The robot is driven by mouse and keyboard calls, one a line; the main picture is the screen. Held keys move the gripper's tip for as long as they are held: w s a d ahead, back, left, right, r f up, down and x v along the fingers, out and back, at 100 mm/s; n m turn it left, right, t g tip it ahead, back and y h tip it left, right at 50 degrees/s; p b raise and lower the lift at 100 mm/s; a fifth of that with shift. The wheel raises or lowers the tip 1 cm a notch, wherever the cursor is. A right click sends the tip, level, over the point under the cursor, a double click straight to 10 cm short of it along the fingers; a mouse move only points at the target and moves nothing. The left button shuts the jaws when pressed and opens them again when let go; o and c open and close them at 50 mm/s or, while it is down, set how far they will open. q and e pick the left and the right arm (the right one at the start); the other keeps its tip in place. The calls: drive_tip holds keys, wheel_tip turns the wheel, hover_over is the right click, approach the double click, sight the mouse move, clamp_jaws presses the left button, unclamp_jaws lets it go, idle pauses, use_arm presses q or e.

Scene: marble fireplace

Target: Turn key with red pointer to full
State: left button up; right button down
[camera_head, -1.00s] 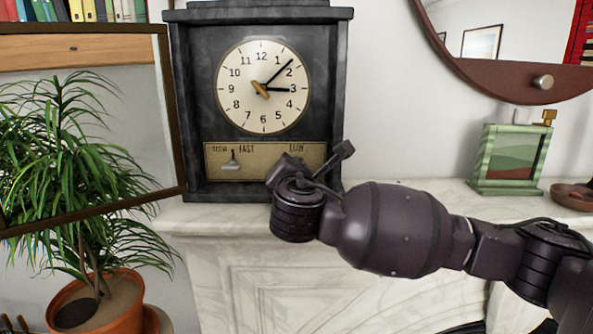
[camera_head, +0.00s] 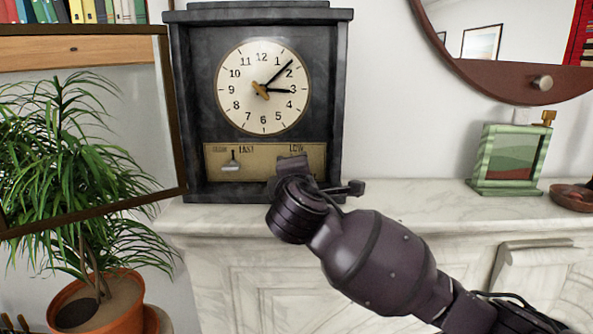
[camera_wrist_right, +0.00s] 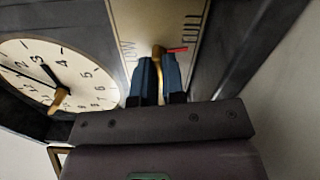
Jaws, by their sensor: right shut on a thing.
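The dark mantel clock (camera_head: 184,120) has a brass panel (camera_head: 262,172) below its white dial. In the right wrist view, the brass key (camera_wrist_right: 157,55) stands on that panel with its red pointer (camera_wrist_right: 177,49). The pointer points right, towards the FULL lettering (camera_wrist_right: 190,28) and away from the LOW lettering (camera_wrist_right: 130,50). My right gripper (camera_wrist_right: 160,75) is shut on the key, its two blue-grey fingers on either side. In the head view my right gripper (camera_head: 291,165) covers the panel's right part and hides the key. My left gripper is not in view.
A small lever (camera_head: 231,162) sits on the panel's left. The clock's open glass door (camera_head: 176,120) swings out left, before a potted plant (camera_head: 75,150). A green picture frame (camera_head: 483,160) and a bowl (camera_head: 572,197) stand right on the marble mantel (camera_head: 420,195), with bare marble between.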

drive_tip(key=shift+f, duration=0.1)
idle(0.4)
drive_tip(key=c, duration=1.2)
unclamp_jaws()
drive_tip(key=s, duration=1.1)
drive_tip(key=shift+b, duration=0.35)
